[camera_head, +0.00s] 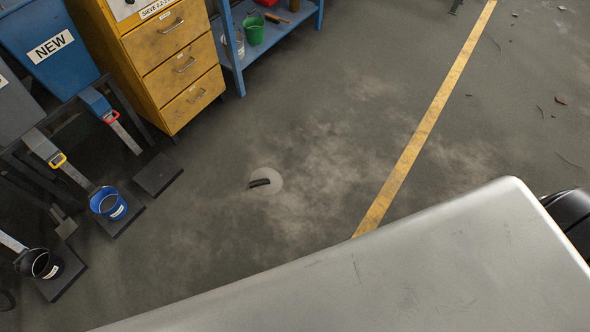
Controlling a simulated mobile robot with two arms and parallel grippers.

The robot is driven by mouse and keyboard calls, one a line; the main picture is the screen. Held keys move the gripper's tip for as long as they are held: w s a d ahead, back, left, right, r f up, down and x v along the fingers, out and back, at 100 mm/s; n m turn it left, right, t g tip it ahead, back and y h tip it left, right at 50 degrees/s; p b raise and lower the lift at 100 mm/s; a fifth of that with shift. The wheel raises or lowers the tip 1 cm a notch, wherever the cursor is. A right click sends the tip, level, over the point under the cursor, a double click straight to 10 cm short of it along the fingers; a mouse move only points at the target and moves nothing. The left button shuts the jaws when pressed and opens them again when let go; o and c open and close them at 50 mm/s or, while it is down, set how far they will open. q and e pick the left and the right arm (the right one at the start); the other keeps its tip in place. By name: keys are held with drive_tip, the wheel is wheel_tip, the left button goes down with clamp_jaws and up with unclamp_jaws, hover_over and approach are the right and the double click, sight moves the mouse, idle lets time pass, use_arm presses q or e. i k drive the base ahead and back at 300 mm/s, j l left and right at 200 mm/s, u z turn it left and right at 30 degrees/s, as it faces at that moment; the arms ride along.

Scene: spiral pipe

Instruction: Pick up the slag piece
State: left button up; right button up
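A small dark piece (260,183), which looks like the slag piece, lies on the grey floor near the middle of the head view. It rests on or at the edge of a pale round patch (269,178). Neither of my grippers shows in the head view, so I cannot see where they are relative to the piece.
A yellow drawer cabinet (172,62) and a blue shelf (262,38) stand at the back left. A blue bucket (108,203) and a black bucket (39,264) sit at left. A yellow line (428,118) crosses the open, dusty floor. A grey metal surface fills the lower right.

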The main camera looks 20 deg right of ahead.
sight(264, 182)
drive_tip(key=z, duration=0.2)
drive_tip(key=i+j+z, duration=0.45)
drive_tip(key=i+j, duration=0.15)
drive_tip(key=j, duration=0.3)
